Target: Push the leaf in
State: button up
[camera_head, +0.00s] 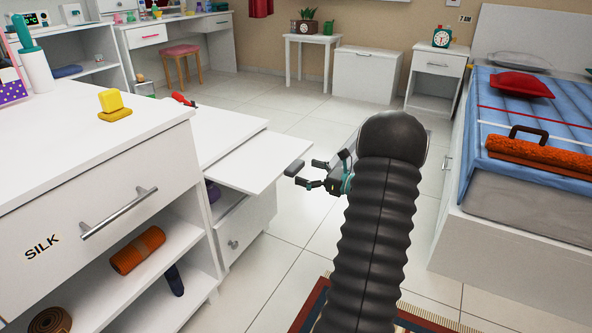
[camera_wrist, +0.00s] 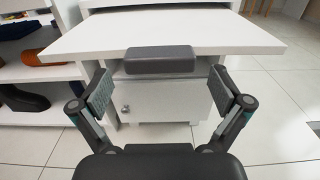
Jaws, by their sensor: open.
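The leaf (camera_head: 243,160) is a flat white board sticking out from a low white cabinet. A dark grey block handle (camera_head: 294,168) sits at its front edge. In the wrist view the leaf (camera_wrist: 150,33) spans the upper part, with the grey handle (camera_wrist: 160,60) at the middle of its near edge. My gripper (camera_head: 316,175) is open, its fingers pointing at the handle. In the wrist view the fingers of my gripper (camera_wrist: 167,97) stand to either side and nearer than the handle. A small gap seems to remain between fingertips and handle.
Below the leaf is a cabinet door with a round knob (camera_head: 233,244). A white drawer unit labelled SILK (camera_head: 100,205) stands at left, with open shelves below. A bed (camera_head: 520,215) stands at right. Tiled floor (camera_head: 275,275) is clear between them, with a rug (camera_head: 310,305) near me.

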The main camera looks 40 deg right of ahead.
aim_at(300, 169)
jog(key=shift+x, duration=1.9)
jog(key=shift+c, duration=0.3)
